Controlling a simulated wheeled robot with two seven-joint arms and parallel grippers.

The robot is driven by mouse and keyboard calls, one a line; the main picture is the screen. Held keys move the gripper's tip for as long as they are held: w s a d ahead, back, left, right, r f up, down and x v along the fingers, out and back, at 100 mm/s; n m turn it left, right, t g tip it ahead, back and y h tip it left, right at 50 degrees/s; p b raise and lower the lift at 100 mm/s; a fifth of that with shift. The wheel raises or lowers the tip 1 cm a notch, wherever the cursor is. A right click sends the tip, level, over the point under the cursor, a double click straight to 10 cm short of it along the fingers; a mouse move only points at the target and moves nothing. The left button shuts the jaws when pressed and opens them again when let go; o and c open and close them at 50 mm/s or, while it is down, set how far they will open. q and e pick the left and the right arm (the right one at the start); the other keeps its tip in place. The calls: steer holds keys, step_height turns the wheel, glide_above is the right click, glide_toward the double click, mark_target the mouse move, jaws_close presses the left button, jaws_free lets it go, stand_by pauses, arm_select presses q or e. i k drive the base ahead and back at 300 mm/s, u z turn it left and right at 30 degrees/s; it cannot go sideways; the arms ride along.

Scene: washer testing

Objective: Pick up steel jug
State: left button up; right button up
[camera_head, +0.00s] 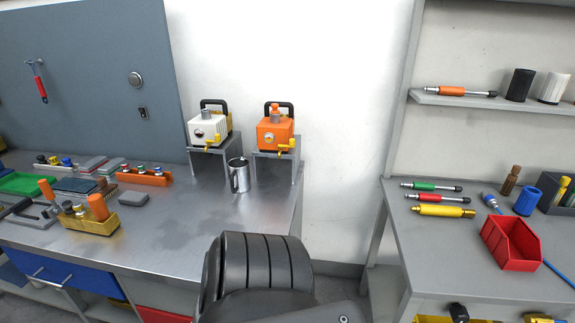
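The steel jug (241,176) stands upright on the left metal workbench (190,230), close to its right end. It is a shiny cylinder with a dark handle on its left side. It stands in front of two small metal stands. Neither of my grippers shows, and nothing is touching the jug.
A white machine (208,126) and an orange machine (275,132) sit on the stands behind the jug. A yellow tray (92,222) with tools and a grey block (133,198) lie left. A second bench (450,265) with a red bin (511,243) stands right, across a gap.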

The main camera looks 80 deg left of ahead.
mark_target(238, 179)
steer(key=i, duration=1.2)
steer(key=u, duration=1.6)
